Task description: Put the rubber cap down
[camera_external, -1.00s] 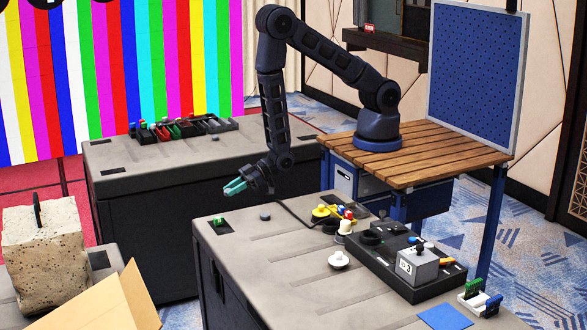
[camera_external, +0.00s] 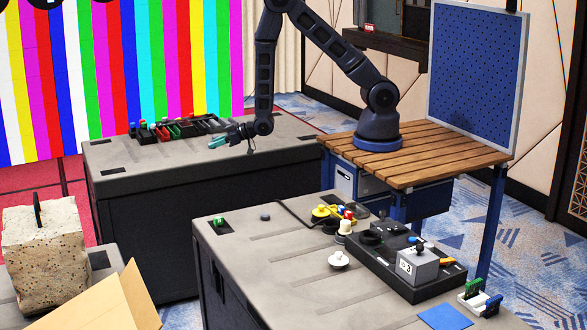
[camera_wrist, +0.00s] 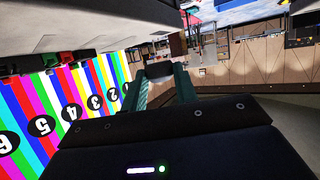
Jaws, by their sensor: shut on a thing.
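My gripper (camera_external: 215,143) has teal fingers and is over the rear dark case, beside the row of coloured bins. In the wrist view my gripper (camera_wrist: 160,80) is shut on a small dark, blocky piece, which I take to be the rubber cap (camera_wrist: 159,70). It sits between the fingertips. The cap is too small to make out in the external view. I cannot tell how high it is above the case top.
The rear case (camera_external: 185,170) carries a row of coloured bins (camera_external: 165,130) along its back edge; its front top is mostly clear. The front case (camera_external: 265,262) holds a black box with a grey block (camera_external: 417,266), yellow parts and a white knob (camera_external: 338,260).

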